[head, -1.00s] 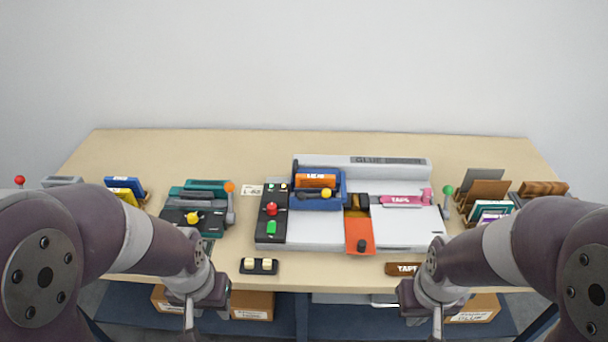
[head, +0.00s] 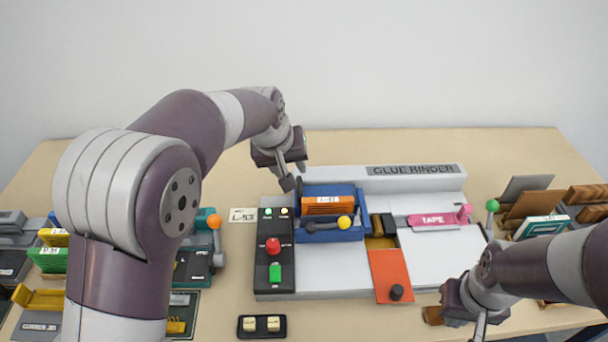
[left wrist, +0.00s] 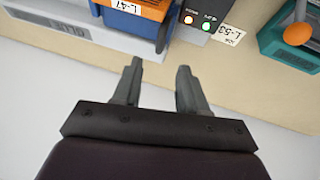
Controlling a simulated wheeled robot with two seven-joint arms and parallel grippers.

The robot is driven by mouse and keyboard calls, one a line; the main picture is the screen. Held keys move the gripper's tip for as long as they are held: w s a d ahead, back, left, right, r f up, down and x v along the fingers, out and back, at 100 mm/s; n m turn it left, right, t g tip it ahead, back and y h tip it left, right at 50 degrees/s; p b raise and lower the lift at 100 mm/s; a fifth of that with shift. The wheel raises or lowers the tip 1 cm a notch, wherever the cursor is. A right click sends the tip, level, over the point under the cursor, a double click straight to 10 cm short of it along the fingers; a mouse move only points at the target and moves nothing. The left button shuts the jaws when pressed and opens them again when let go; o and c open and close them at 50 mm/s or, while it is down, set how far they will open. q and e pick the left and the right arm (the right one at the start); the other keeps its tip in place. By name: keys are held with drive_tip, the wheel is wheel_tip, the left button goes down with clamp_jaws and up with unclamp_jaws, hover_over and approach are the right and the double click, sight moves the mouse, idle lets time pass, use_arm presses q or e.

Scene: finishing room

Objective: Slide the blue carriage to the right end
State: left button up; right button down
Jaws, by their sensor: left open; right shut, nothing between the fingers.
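The blue carriage (head: 333,237) sits near the left end of the glue binder (head: 450,184), beside its black control panel. It holds an orange labelled block (head: 328,200) and has a black lever with a yellow knob (head: 344,222) at its front. My left gripper (head: 293,175) is open and empty behind the binder's back left corner, apart from the carriage. In the left wrist view, my open fingers (left wrist: 158,72) point toward the carriage's blue side (left wrist: 137,27) and the panel. My right gripper (head: 478,328) is shut and empty at the front right; its tips are partly cut off.
The control panel (head: 275,254) has a red knob and a green button. An orange plate (head: 390,272) and pink tape piece (head: 434,220) lie right of the carriage. A teal device with an orange-knobbed lever (head: 214,222) stands left. The table behind the binder is clear.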

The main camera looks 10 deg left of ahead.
sight(298, 189)
use_arm(q)
drive_tip(key=p+x, duration=0.1)
drive_tip(key=x, duration=0.9)
drive_tip(key=shift+w+a+f, duration=0.1)
drive_tip(key=shift+a, duration=0.1)
drive_tip(key=shift+d+f, duration=0.2)
drive_tip(key=shift+f, duration=0.2)
drive_tip(key=shift+w, duration=0.1)
clamp_jaws()
